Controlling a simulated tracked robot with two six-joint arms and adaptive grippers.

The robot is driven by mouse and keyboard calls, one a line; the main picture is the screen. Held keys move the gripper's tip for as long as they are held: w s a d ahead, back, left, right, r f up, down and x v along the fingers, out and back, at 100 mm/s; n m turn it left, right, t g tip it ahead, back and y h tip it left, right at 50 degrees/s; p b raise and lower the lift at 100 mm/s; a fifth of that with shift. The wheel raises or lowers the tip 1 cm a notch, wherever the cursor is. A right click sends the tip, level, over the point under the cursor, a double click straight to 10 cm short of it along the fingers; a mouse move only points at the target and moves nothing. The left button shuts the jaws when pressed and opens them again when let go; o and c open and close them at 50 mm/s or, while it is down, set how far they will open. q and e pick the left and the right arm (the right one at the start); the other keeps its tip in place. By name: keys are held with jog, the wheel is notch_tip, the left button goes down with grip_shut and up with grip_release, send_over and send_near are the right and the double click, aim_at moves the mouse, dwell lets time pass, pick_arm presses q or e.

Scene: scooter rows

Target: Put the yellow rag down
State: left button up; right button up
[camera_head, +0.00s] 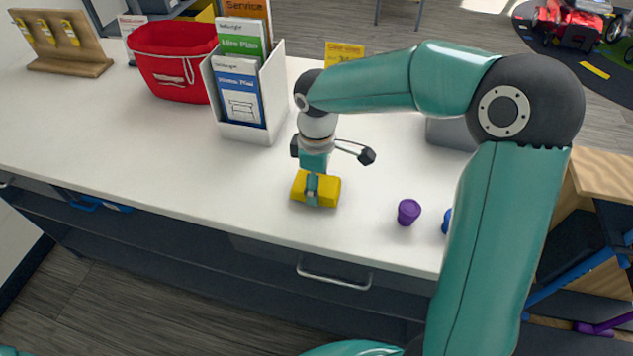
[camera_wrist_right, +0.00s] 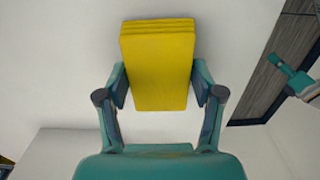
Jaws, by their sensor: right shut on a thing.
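The yellow rag (camera_head: 328,190) is a folded block at the front middle of the white counter (camera_head: 170,150). My right gripper (camera_head: 313,190) comes down on it from above, with a finger across its near side. In the right wrist view the yellow rag (camera_wrist_right: 158,65) sits between the two fingers of my right gripper (camera_wrist_right: 160,88), which press on its sides. The rag is at or just over the counter top; I cannot tell whether it touches.
A purple cup (camera_head: 408,212) stands right of the rag, with a blue thing (camera_head: 446,221) partly hidden by my arm. A white brochure holder (camera_head: 245,130) and a red bag (camera_head: 172,60) stand behind left. The counter left of the rag is clear.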

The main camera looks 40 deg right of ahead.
aim_at(320, 186)
jog(key=shift+f, duration=0.3)
jog(key=o, duration=1)
jog(key=shift+f, duration=0.1)
jog(key=shift+f+b, duration=0.25)
jog(key=shift+b, duration=0.1)
jog(key=r, duration=1.1)
jog(key=s+r, duration=0.1)
jog(key=r, duration=0.5)
jog(key=shift+d+r, duration=0.1)
